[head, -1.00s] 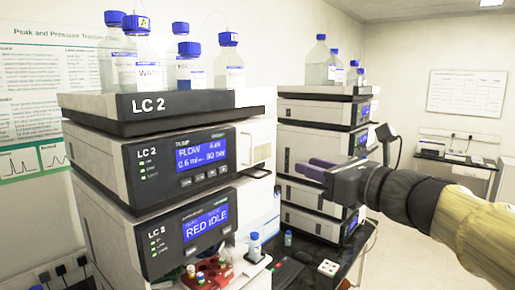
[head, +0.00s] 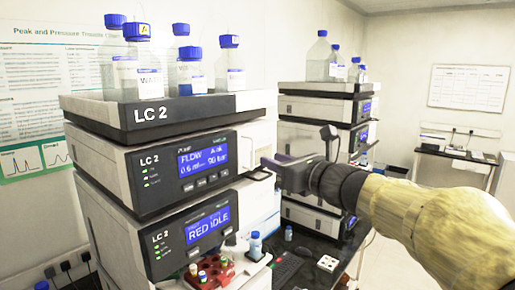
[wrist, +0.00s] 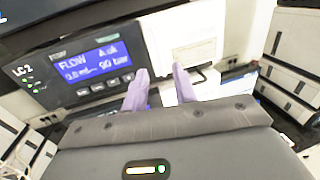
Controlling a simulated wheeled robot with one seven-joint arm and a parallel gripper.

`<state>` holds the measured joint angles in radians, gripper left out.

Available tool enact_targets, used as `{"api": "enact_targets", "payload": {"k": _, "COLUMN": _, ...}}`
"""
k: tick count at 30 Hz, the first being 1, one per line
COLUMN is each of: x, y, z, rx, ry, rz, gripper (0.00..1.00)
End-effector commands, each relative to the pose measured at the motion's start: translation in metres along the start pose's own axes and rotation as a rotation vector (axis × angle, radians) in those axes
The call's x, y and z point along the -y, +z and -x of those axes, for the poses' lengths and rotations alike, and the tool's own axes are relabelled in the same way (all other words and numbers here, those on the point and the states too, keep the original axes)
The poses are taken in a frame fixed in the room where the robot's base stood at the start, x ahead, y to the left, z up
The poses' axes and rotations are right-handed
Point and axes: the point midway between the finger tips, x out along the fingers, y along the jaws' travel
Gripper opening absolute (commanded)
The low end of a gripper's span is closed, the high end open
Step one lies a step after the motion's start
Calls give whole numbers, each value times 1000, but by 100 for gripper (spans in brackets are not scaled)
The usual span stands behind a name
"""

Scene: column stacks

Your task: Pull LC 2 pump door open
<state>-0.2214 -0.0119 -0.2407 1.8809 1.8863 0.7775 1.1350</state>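The LC 2 pump (head: 190,165) is the upper module under the bottle tray, its display reading FLOW. Its white door panel (head: 263,135) is at the right end of the front and looks shut; it also shows in the wrist view (wrist: 190,40). My gripper (head: 266,163) is in front of the door's lower part. In the wrist view its two purple fingers (wrist: 160,80) are apart, pointing at the door's lower edge, with nothing clearly held. I cannot tell whether they touch the door.
Solvent bottles (head: 145,70) stand on the tray (head: 165,112) above the pump. A second LC 2 module (head: 190,228) sits below. A red rack with vials (head: 212,272) stands at the front. Another stack (head: 318,108) is behind my gripper. Floor at right is clear.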

Motion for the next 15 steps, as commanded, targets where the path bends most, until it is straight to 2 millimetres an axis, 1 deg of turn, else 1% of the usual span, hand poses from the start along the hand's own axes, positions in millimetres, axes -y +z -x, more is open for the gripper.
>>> {"api": "enact_targets", "payload": {"k": 1, "x": -1, "y": 2, "z": -11, "rx": -3, "ry": 4, "rz": -2, "gripper": 28}}
{"api": "enact_targets", "payload": {"k": 6, "x": -1, "y": 2, "z": -41, "rx": -3, "ry": 4, "rz": -2, "gripper": 28}}
{"api": "enact_targets", "payload": {"k": 9, "x": -1, "y": 2, "z": -55, "rx": -2, "ry": 3, "rz": -2, "gripper": 28}}
{"api": "enact_targets", "payload": {"k": 12, "x": -1, "y": 1, "z": -66, "rx": -1, "ry": 3, "rz": 0, "gripper": 28}}
{"api": "enact_targets", "payload": {"k": 15, "x": -1, "y": 1, "z": -70, "rx": 0, "ry": 2, "rz": 0, "gripper": 28}}
